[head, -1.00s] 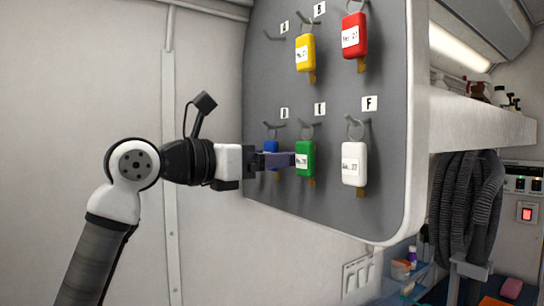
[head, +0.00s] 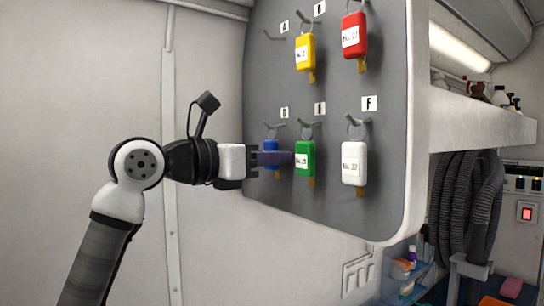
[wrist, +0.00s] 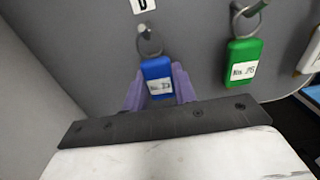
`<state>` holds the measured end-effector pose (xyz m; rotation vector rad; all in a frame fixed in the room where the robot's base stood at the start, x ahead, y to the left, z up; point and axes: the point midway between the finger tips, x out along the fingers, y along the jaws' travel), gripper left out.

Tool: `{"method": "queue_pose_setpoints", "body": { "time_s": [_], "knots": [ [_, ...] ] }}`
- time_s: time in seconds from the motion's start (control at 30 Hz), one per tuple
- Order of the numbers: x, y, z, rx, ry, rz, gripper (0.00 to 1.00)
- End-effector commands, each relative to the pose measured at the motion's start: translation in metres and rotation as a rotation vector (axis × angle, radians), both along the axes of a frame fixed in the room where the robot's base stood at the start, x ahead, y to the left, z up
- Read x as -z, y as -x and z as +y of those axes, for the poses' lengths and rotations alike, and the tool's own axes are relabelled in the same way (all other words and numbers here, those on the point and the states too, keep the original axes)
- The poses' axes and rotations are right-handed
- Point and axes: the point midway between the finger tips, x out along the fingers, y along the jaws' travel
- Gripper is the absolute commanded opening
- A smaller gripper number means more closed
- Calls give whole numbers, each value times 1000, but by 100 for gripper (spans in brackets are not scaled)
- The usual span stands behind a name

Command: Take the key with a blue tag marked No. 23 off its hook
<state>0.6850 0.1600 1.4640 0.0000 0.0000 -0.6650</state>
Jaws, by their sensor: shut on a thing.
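The key with the blue tag (head: 271,147) hangs by its ring on the lower left hook of the grey key board (head: 335,205). In the wrist view the blue tag (wrist: 157,78) shows a white label whose number is too blurred to read surely. My gripper (head: 277,158) is at the tag, its purple fingers on either side of it. In the wrist view my gripper (wrist: 160,90) is shut on the tag. The ring (wrist: 149,41) is still around the hook. The fingers hide part of the tag in the head view.
A green-tagged key (head: 305,159) hangs close to the right of my fingers. A white-tagged key (head: 354,163) is farther right. Yellow (head: 305,52) and red (head: 355,36) tags hang above. Left of the board is bare wall.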

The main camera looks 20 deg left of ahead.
Motion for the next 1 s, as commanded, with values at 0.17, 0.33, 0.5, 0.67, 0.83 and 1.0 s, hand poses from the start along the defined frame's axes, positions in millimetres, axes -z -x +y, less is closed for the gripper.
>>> {"method": "queue_pose_setpoints", "body": {
  "time_s": [0.17,0.33,0.5,0.67,0.83,1.0],
  "knots": [
    [0,0,0,0,0,0,14],
    [-2,0,0,0,0,0,14],
    [-8,0,0,0,0,0,14],
    [-15,0,0,0,0,0,14],
    [-18,0,0,0,0,0,14],
    [-17,5,5,-1,1,-1,14]
  ]
}}
